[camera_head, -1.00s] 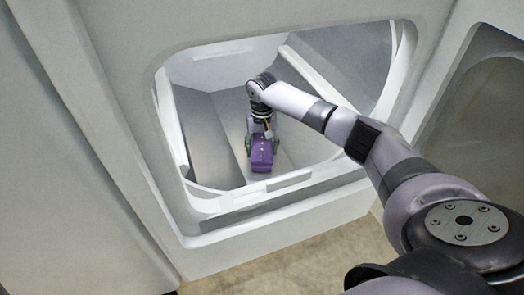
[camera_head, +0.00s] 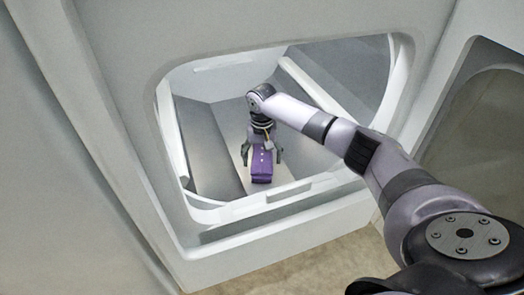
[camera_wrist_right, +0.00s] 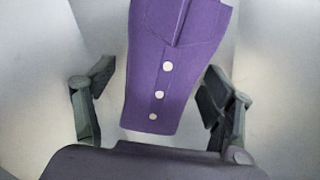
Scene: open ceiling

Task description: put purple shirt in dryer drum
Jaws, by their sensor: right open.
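The purple shirt (camera_head: 261,165) is inside the dryer drum (camera_head: 214,145), on its grey floor near the front. It is a folded purple piece with white buttons. My right arm reaches in through the opening, and my right gripper (camera_head: 261,157) is open above and around the shirt, one finger on each side. In the right wrist view, the shirt (camera_wrist_right: 176,65) lies between the spread fingers, with a gap on both sides. My left gripper is not in view.
The white rim (camera_head: 270,200) of the dryer opening surrounds my right arm. The dryer door (camera_head: 480,120) stands open at the right. A beige floor (camera_head: 290,268) shows below the dryer.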

